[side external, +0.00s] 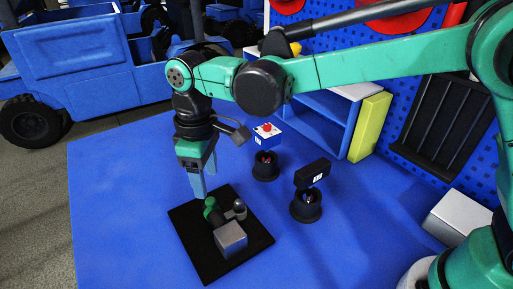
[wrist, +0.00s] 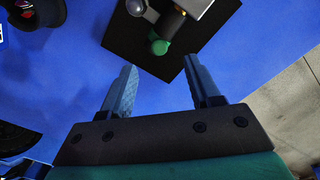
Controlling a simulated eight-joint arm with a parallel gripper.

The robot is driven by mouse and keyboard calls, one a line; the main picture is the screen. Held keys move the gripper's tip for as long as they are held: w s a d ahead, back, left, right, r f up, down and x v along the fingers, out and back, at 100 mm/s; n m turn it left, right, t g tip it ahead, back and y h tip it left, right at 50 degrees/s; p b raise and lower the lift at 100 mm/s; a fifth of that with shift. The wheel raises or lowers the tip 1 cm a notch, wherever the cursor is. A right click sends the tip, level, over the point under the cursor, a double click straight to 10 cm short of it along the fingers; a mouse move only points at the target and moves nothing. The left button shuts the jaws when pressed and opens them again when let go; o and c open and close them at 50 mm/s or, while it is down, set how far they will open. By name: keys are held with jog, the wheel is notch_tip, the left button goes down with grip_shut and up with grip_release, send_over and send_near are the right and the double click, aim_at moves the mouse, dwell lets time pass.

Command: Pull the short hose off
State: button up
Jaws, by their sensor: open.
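A black base plate (side external: 198,258) lies on the blue table. On it stand a silver-grey block (side external: 231,238), a short dark hose piece with a green end (side external: 211,206), and a small round silver knob (side external: 239,206). In the wrist view the green end (wrist: 160,47) lies ahead of the fingers, close to the plate's edge, with the silver ball beside it. My gripper (side external: 200,190) points down above the plate's far left corner. Its two blue fingers (wrist: 164,88) are apart with nothing between them. Whether the green end is the short hose is unclear.
Two black round holders stand right of the plate, one with a blue and white box with a red knob (side external: 267,133), one with a black labelled block (side external: 312,173). A silver box (side external: 459,217) sits at right. A blue shelf and yellow panel (side external: 370,126) stand behind. The table's left is clear.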

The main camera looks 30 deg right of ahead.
aim_at(210, 199)
notch_tip(210, 199, down, 5)
jog(key=shift+r, duration=0.1)
dwell(0.3)
grip_shut()
dwell(1.3)
